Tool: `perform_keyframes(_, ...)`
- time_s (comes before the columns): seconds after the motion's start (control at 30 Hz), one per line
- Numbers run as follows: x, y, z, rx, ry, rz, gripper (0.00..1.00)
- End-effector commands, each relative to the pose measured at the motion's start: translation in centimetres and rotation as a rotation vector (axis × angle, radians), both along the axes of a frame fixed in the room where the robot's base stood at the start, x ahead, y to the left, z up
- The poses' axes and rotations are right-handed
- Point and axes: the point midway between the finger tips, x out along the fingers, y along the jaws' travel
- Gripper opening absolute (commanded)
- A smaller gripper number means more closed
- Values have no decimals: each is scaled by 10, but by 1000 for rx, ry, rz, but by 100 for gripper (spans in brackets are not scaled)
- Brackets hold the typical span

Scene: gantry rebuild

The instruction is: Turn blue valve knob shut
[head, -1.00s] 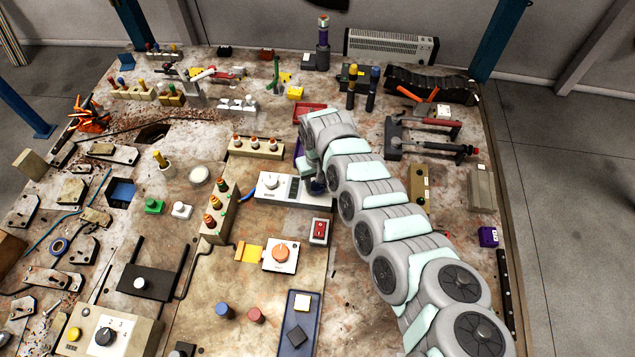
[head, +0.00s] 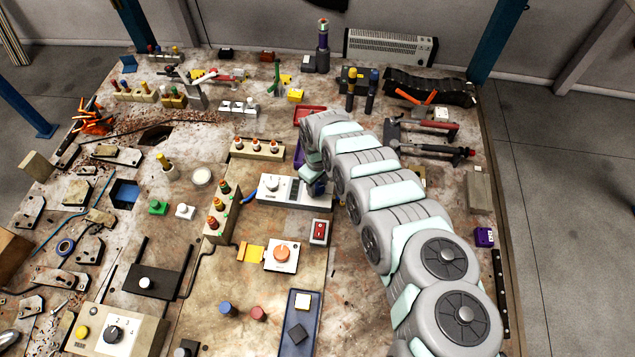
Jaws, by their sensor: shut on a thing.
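A short blue knob (head: 227,308) stands upright near the front middle of the bench, beside a similar red knob (head: 258,313). No label shows on it. My gripper (head: 316,186) is well away from it, low at the right end of a white box (head: 268,197) that has a round white knob and dark panels. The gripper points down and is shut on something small. A dark blue patch shows at its tips, but I cannot tell whether it is finger or held object. My own wrist hides part of that spot.
A red switch (head: 319,232) sits just in front of my gripper. A red tray (head: 310,113) is behind.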

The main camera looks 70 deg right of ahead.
Motion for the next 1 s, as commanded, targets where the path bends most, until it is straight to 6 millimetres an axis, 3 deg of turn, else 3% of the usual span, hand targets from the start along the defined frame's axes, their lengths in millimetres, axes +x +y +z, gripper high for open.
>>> perform_keyframes(1.0,1,-1,0,-1,0,915,3)
